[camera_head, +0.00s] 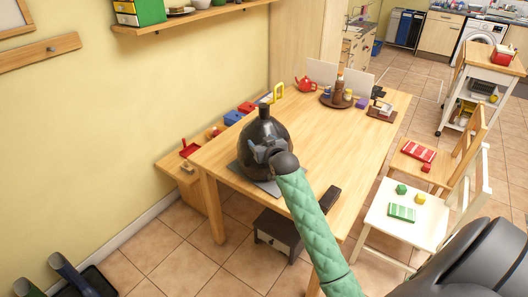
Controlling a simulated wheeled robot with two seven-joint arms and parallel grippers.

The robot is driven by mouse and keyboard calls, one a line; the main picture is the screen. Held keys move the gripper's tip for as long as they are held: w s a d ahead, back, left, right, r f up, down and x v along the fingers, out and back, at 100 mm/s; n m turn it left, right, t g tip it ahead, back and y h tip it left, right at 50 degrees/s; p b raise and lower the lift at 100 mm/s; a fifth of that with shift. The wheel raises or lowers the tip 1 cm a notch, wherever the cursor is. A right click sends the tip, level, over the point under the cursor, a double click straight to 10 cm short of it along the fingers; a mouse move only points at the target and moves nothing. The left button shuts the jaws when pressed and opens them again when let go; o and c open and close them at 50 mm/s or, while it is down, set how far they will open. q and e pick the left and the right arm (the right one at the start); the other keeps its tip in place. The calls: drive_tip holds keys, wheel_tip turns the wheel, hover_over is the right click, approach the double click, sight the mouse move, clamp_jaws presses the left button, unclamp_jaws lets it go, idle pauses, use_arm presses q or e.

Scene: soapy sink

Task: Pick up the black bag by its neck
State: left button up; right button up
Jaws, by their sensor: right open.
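The black bag (279,131) stands upright on a grey mat (238,171) near the front left corner of the wooden table. It is round and glossy, and narrows to a short neck (264,111) at the top. My right gripper (262,151) is open, in front of the bag's body and below its neck in the picture. It hides part of the bag's lower front. I cannot tell whether it touches the bag. My left gripper is not in view.
A yellow frame-shaped thing (279,91) stands behind the bag. A round brown tray (336,101) with bottles and a red teapot (306,84) are at the table's far end. A dark block (330,197) lies near the front edge. The table's middle (330,135) is clear.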

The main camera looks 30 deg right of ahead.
drive_tip(key=m+t+h, duration=0.1)
drive_tip(key=t, duration=0.1)
approach(263, 104)
drive_tip(key=x, duration=0.3)
drive_tip(key=shift+w+a+f, duration=0.1)
drive_tip(key=shift+w+f, duration=0.05)
drive_tip(key=shift+w, duration=0.35)
drive_tip(key=shift+w+d+p, duration=0.45)
drive_tip(key=shift+w+p, duration=0.1)
drive_tip(key=shift+w, duration=0.45)
drive_tip(key=p+x, duration=0.2)
drive_tip(key=x, duration=0.1)
drive_tip(key=shift+w+d+p, duration=0.15)
drive_tip(key=shift+w+p, duration=0.15)
drive_tip(key=shift+p, duration=0.1)
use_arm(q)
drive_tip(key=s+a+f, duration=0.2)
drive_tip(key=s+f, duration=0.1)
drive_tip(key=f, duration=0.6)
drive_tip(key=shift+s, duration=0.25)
use_arm(e)
drive_tip(key=shift+w+d+f, duration=0.1)
drive_tip(key=shift+w, duration=0.4)
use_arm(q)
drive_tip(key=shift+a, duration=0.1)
use_arm(e)
clamp_jaws()
